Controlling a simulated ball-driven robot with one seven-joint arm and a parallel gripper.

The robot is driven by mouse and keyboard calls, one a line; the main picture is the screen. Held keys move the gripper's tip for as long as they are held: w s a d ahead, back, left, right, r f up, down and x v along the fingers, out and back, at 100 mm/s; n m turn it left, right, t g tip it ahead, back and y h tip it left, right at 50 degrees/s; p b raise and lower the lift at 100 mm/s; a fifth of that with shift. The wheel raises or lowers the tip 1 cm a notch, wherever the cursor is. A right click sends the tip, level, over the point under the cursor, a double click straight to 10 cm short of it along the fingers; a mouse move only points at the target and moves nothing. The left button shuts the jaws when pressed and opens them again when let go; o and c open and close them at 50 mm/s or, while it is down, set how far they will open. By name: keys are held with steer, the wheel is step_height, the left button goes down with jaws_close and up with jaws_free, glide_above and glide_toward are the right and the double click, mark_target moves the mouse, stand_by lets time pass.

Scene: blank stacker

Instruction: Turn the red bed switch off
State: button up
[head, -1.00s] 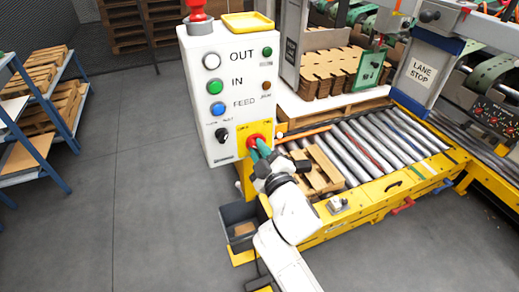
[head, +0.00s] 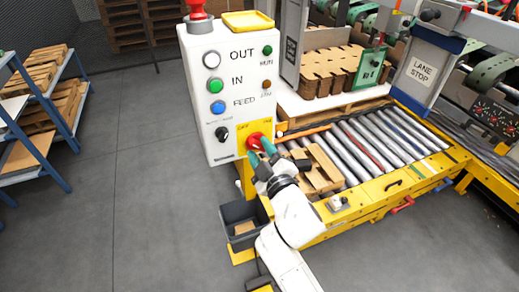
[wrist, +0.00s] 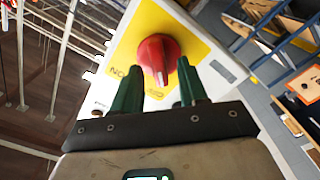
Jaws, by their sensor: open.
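The red bed switch (head: 255,140) is a round knob with a raised grip on a yellow plate (head: 241,139), low on the white control box. In the wrist view the knob (wrist: 158,56) stands just beyond the green fingertips, with dark lettering on the plate beneath it. Its exact setting is hard to tell. My gripper (head: 261,152) is at the plate's lower right, in front of the knob. In the wrist view my gripper (wrist: 157,82) is open and empty, one finger to each side of the knob's lower edge; contact cannot be told.
The white box (head: 232,75) also carries white, green and blue buttons and a black selector (head: 222,134). A roller conveyor (head: 365,145) with a wooden pallet (head: 319,170) lies to the right. A grey bin (head: 243,224) stands below.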

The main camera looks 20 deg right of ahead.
steer(key=s, duration=0.9)
steer(key=shift+s, duration=0.4)
steer(key=s+d+f+m+g+h+p, duration=0.1)
steer(key=s+d+f+m+g+h, duration=0.2)
steer(key=s+d+f+m+g, duration=0.6)
steer(key=s+f+g+y, duration=0.1)
steer(key=s+f+g, duration=0.1)
steer(key=s, duration=0.4)
steer(key=s+f+g+y+p, duration=0.1)
steer(key=s+f+g, duration=0.2)
steer(key=s, duration=0.3)
steer(key=s+f+g, duration=0.3)
steer(key=s, duration=0.3)
steer(key=shift+s+a+m+y, duration=0.3)
steer(key=shift+s+a+y, duration=0.1)
